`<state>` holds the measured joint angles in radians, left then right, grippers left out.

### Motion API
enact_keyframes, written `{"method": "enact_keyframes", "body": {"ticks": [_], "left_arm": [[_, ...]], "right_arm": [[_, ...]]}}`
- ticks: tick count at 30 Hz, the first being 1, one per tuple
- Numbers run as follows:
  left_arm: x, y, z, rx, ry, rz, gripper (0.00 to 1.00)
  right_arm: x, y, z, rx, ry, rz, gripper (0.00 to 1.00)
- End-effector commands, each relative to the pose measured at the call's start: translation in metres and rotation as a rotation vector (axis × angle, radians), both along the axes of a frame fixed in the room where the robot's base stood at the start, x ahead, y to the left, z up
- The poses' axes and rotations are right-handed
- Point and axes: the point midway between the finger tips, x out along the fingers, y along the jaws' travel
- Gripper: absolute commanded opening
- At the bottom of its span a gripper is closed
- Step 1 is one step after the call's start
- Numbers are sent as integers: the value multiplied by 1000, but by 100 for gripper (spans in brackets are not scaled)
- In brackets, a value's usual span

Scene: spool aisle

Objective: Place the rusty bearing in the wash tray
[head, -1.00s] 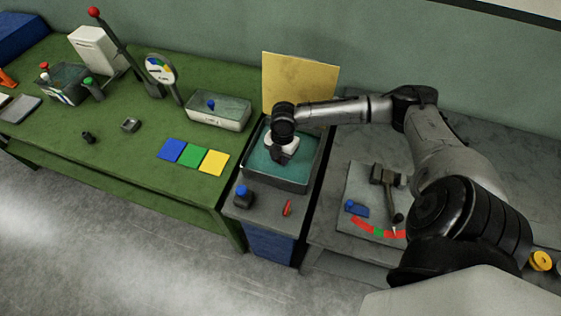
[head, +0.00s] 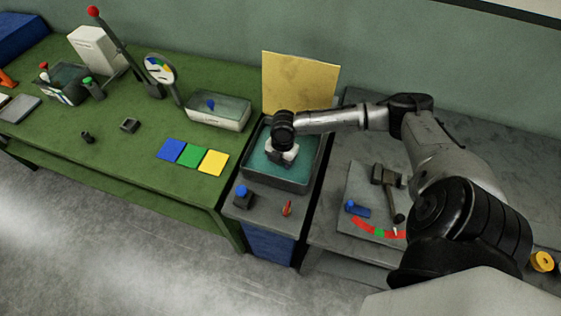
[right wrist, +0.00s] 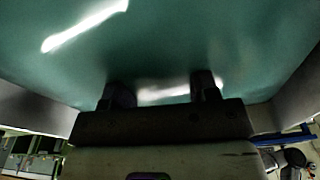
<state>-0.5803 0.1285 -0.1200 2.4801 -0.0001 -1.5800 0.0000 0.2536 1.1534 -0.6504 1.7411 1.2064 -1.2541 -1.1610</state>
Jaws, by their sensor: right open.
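A dark tray with teal liquid (head: 276,184), which I take for the wash tray, stands between the green bench and the grey bench. My right gripper (head: 282,161) is down inside this tray, at or close to the liquid. In the right wrist view its two fingers (right wrist: 161,92) are apart, with only the teal liquid (right wrist: 150,35) and a bright reflection between and beyond them. I cannot make out the rusty bearing in either view. My left gripper is not in view.
A yellow panel (head: 300,82) stands behind the tray. A blue-topped bottle (head: 243,197) and a red item (head: 287,208) sit in front of it. A pale tray (head: 219,118) is on the green bench at left.

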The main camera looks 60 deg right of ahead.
Motion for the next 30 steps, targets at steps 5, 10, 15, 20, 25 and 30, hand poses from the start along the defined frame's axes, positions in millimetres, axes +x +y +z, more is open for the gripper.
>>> {"method": "enact_keyframes", "body": {"ticks": [5,10,15,20,25,30], "left_arm": [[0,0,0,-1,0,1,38],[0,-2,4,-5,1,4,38],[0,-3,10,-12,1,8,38],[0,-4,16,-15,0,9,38],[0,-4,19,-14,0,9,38],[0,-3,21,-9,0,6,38]], "right_arm": [[0,0,1,0,0,0,54],[1,-3,19,-2,-2,0,54],[0,-6,51,-3,-2,1,54],[0,-10,80,-2,-2,0,54],[0,-13,104,-1,-2,-1,54],[0,-14,118,0,-1,-1,54]]}}
